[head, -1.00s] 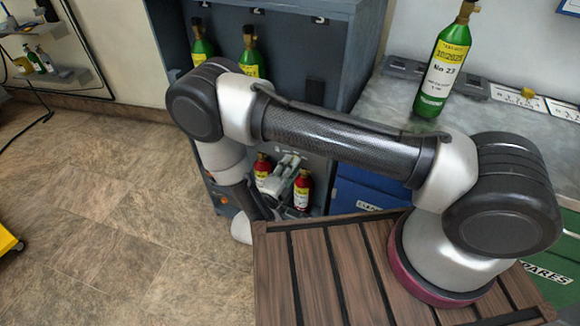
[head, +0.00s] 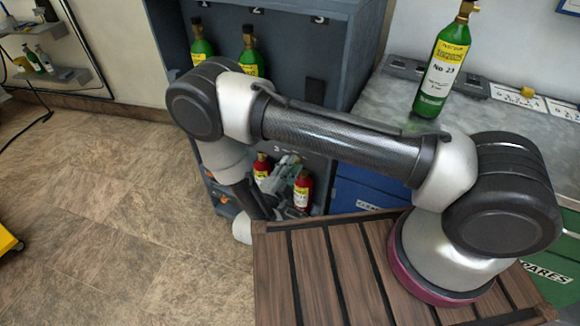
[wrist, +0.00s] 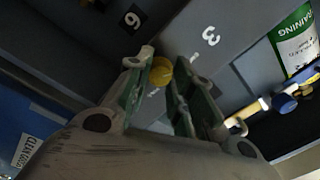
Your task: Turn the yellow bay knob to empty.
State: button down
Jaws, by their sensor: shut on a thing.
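The yellow bay knob (wrist: 161,72) shows in the wrist view on the rack's grey front rail, near a white number 3. My gripper (wrist: 168,80) has one fingertip on each side of the knob and is shut on it. Small white lettering beside the knob is partly covered by the fingers and too small to read. In the head view my gripper (head: 287,172) is low at the rack, in front of red cylinders, and the knob cannot be made out there.
The grey rack (head: 340,60) holds green cylinders (head: 249,62) above and red cylinders (head: 303,190) below. A green cylinder marked No 23 (head: 440,72) stands on the grey bench (head: 385,115). In the wrist view, a dark plate with a 6 (wrist: 131,19) is close by.

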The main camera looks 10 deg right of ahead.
jog(key=shift+a, duration=0.1)
jog(key=c, duration=1.2)
grip_release()
jog(key=shift+c, duration=0.2)
jog(key=o, duration=0.6)
notch_tip(320, 180, up, 7)
jog(key=shift+r, duration=0.1)
jog(key=shift+c, duration=0.2)
notch_tip(320, 180, up, 2)
jog(key=shift+r, duration=0.1)
jog(key=c, duration=0.6)
jog(key=shift+o, duration=0.2)
jog(key=shift+r, duration=0.3)
